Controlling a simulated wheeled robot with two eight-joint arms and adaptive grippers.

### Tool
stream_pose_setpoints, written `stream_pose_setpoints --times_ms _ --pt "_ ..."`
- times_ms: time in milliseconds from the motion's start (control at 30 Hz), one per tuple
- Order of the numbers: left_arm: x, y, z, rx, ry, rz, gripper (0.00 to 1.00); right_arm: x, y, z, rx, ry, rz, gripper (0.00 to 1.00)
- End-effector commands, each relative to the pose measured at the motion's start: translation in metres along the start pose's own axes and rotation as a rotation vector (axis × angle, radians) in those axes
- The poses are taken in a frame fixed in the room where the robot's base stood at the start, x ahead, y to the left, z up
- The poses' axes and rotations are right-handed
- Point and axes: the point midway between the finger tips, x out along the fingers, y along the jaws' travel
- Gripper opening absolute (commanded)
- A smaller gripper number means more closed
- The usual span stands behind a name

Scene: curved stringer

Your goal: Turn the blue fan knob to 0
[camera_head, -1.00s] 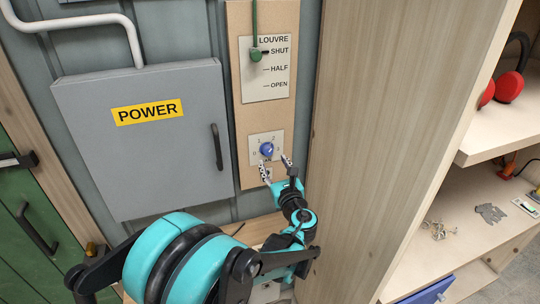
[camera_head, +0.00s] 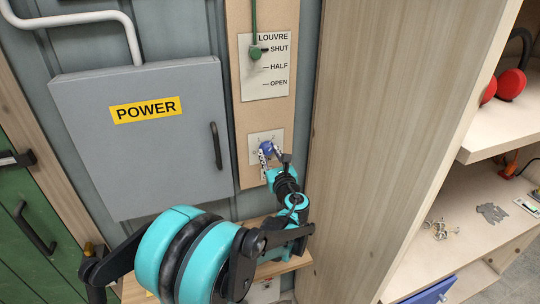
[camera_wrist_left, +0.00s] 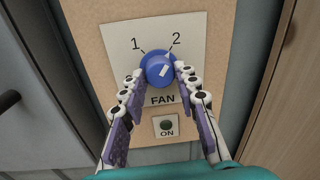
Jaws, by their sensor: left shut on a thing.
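The blue fan knob (camera_head: 267,148) sits on a white dial plate on the wooden panel. In the left wrist view the blue fan knob (camera_wrist_left: 160,68) shows a white pointer mark aimed up and right, towards the 2. The 1 and 2 labels show above it; the 0 is hidden in this view. My left gripper (camera_head: 272,154) is at the panel with its fingers on either side of the knob, shut on it. In the left wrist view the fingertips of my left gripper (camera_wrist_left: 157,80) touch the knob's lower sides. My right gripper is not in view.
A small ON button plate (camera_wrist_left: 166,126) is below the knob. The louvre plate (camera_head: 265,72) with a green handle is above. A grey POWER box (camera_head: 150,160) stands left, and a tall wooden cabinet side (camera_head: 375,150) rises close on the right.

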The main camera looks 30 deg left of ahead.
Motion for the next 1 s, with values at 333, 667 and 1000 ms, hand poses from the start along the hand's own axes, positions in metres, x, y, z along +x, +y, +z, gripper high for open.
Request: stream_pose_setpoints --times_ms 333,667,1000 --pt "0.0002 0.0002 -0.0005 -0.082 -0.006 0.0 0.01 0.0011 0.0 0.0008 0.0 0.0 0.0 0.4" --pt "0.0002 0.0001 -0.0012 -0.343 -0.024 -0.003 0.01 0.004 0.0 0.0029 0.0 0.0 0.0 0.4" --pt "0.0002 0.0002 -0.0017 -0.666 -0.047 -0.004 0.01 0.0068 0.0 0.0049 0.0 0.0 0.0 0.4"
